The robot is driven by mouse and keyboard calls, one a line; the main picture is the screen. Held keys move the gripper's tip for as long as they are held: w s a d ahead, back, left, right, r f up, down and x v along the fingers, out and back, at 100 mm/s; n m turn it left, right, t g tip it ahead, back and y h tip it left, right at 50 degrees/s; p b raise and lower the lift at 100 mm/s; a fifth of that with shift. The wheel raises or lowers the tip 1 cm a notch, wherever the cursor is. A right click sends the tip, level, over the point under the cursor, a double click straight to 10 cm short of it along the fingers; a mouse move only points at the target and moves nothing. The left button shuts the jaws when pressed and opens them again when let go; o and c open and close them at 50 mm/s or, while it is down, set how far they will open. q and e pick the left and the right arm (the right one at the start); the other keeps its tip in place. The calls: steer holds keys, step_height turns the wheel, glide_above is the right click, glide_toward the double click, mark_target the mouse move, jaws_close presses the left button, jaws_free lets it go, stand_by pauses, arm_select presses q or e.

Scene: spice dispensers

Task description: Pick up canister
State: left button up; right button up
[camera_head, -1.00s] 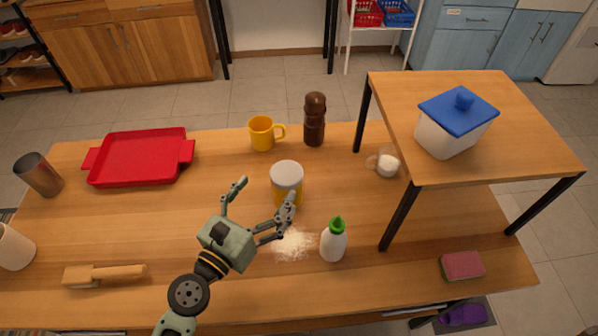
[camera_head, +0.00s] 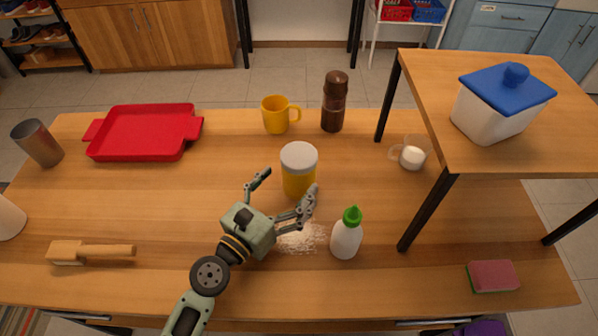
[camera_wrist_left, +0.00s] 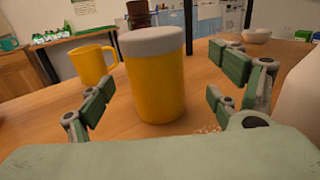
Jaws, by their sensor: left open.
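The canister (camera_head: 299,172) is yellow with a grey-white lid and stands upright near the middle of the table. It also shows large in the left wrist view (camera_wrist_left: 155,80). My left gripper (camera_head: 284,186) is open and low over the table, on the near side of the canister. In the wrist view the canister stands ahead of and between the spread fingers (camera_wrist_left: 165,95), and no grip on it shows. My right gripper is not in view.
A white bottle with a green cap (camera_head: 347,235) stands close right of the gripper, beside spilled white powder (camera_head: 303,238). A yellow mug (camera_head: 275,115) and brown grinder (camera_head: 334,102) stand behind the canister. A raised shelf (camera_head: 440,110) is at right, a red tray (camera_head: 140,133) at left.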

arm_select(q)
steer(key=x, duration=0.6)
steer(key=shift+w+a+f, duration=0.2)
steer(key=shift+a+f, duration=0.05)
steer(key=shift+f, duration=0.1)
steer(key=shift+c, duration=0.6)
steer(key=c, duration=1.3)
